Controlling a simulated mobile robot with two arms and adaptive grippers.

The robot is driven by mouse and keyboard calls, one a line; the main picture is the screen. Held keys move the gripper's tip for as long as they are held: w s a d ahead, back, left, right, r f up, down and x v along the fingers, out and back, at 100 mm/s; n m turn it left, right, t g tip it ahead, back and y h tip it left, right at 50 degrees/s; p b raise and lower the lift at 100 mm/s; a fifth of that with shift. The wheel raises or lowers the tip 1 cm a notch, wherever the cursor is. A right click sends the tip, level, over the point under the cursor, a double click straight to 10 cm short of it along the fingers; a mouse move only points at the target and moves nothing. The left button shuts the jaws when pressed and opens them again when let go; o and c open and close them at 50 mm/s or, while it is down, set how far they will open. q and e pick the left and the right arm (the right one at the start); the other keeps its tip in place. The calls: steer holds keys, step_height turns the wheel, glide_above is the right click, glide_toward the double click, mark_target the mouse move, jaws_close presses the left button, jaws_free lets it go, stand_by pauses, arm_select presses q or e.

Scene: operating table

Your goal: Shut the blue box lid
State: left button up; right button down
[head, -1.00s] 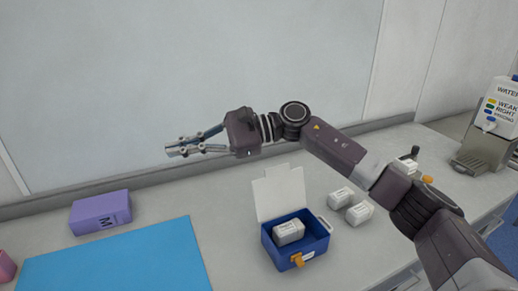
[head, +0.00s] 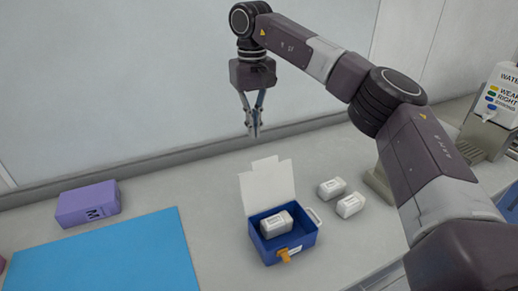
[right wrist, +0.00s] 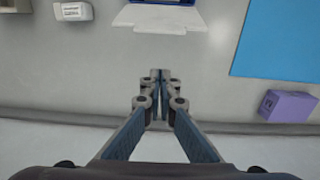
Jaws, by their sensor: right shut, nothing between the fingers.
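The blue box (head: 297,240) stands open on the counter, with an orange latch (head: 287,256) at its front and a handle at its right. Its white lid (head: 268,186) stands up at the back edge. A white labelled carton (head: 276,223) lies inside the box. My right gripper (head: 254,132) points down, shut and empty, above and behind the lid, apart from it. In the right wrist view the gripper (right wrist: 160,75) shows fingers together, with the lid (right wrist: 160,18) ahead of the tips and a strip of the blue box (right wrist: 168,2) at the top edge. My left gripper is not in view.
Two white cartons, one nearer the back (head: 331,188) and one in front (head: 350,206), lie right of the box. A blue mat (head: 105,255) and a purple box (head: 88,205) are at the left. A dispenser (head: 497,105) stands at the far right. The wall (head: 130,80) is close behind.

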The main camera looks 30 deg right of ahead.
steer(key=s+f+p, duration=0.2)
steer(key=s+f, duration=0.1)
steer(key=f, duration=0.2)
steer(key=shift+s+p, duration=0.4)
stand_by(0.4)
